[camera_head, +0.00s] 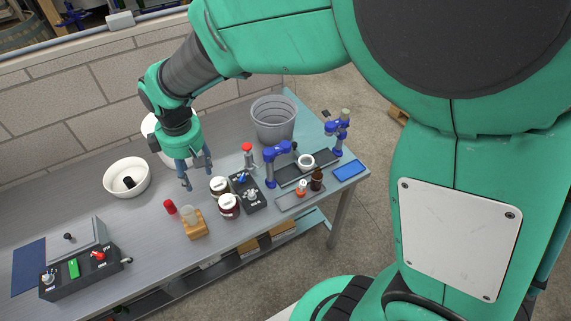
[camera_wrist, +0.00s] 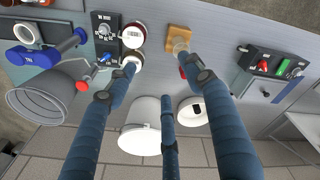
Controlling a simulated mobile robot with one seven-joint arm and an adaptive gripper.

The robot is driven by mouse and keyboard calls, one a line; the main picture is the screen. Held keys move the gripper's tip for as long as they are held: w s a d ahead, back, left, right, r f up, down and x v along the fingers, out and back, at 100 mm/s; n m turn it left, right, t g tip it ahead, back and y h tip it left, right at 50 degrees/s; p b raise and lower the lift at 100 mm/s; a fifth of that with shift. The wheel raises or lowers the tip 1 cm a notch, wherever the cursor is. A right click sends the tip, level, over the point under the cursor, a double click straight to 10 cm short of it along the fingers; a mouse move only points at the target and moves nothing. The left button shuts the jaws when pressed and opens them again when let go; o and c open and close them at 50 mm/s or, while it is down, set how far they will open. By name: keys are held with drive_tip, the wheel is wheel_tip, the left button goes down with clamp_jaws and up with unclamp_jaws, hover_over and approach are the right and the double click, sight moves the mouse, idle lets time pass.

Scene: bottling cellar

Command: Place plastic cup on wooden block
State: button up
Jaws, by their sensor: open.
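The wooden block (camera_head: 196,231) lies on the grey bench, left of two dark jars. The translucent plastic cup (camera_head: 190,213) appears upright on the block, at its back edge; the small view does not settle full contact. In the wrist view the block (camera_wrist: 179,32) is at the top centre, and the cup is partly covered by a fingertip. My gripper (camera_head: 198,179) is open and empty, fingers pointing down, above and behind the cup. It also shows in the wrist view (camera_wrist: 157,58), its fingers spread apart.
Two lidded jars (camera_head: 229,206) and a control box (camera_head: 252,195) stand right of the block. A red cap (camera_head: 170,206) lies left of it. A white bowl (camera_head: 127,190), a grey bucket (camera_head: 273,124) and a blue clamp (camera_head: 270,168) stand farther off.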

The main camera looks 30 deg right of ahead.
drive_tip(key=s+d+r+m+t, duration=0.2)
drive_tip(key=s+d+r+m, duration=0.3)
drive_tip(key=s+d+r, duration=0.3)
drive_tip(key=s+d+r+m+t, duration=0.2)
drive_tip(key=s+d+r+m, duration=0.3)
drive_tip(key=s, duration=0.9)
drive_tip(key=d+r, duration=0.3)
drive_tip(key=shift+s+d, duration=0.2)
